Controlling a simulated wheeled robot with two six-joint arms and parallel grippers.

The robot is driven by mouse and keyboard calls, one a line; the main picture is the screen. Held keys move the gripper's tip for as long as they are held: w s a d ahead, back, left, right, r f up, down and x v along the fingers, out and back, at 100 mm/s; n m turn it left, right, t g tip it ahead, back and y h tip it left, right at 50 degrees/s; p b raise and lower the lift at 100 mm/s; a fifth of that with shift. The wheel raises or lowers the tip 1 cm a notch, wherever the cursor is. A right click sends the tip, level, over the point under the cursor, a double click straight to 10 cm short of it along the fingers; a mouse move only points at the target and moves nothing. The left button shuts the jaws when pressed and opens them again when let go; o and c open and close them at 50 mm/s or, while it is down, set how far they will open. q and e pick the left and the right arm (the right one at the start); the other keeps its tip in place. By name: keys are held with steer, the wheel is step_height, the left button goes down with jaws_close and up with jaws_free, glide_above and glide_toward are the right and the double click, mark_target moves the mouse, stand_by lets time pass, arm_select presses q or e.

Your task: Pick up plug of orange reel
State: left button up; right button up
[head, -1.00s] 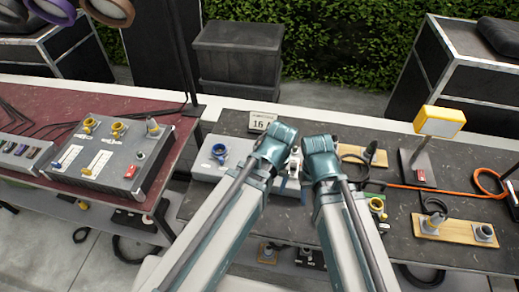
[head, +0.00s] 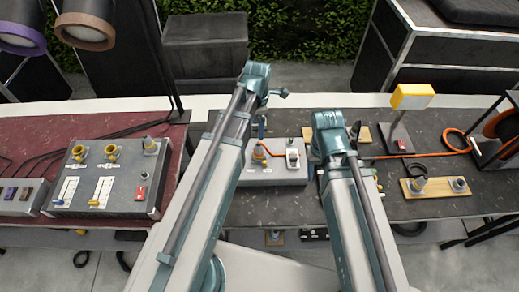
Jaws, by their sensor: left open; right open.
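The orange reel (head: 505,128) stands at the right edge, partly cut off. Its orange cable (head: 425,154) runs left over the dark table and passes behind my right gripper. An orange plug (head: 259,152) appears to sit upright at the left socket of the grey box (head: 275,176), beside a raised blue cap (head: 262,127). A short orange cable stretch leads right from it. My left gripper (head: 272,92) is open and empty, above and behind the box. My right gripper (head: 330,128) is open, just right of the box; its fingertips are largely hidden.
A yellow lamp (head: 412,97) stands on the table. Wooden boards with grey connectors lie right of my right gripper (head: 361,135) and nearer the front (head: 437,188). A larger panel box (head: 105,178) sits on the red table at left.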

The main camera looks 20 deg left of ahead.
mark_target(259, 143)
arm_select(q)
steer(key=shift+f+b, duration=4.4)
steer(key=shift+b, duration=0.05)
steer(key=f+b, duration=0.2)
steer(key=w+f+b, duration=0.1)
steer(key=f+b, duration=0.2)
steer(key=shift+f, duration=0.1)
jaws_close()
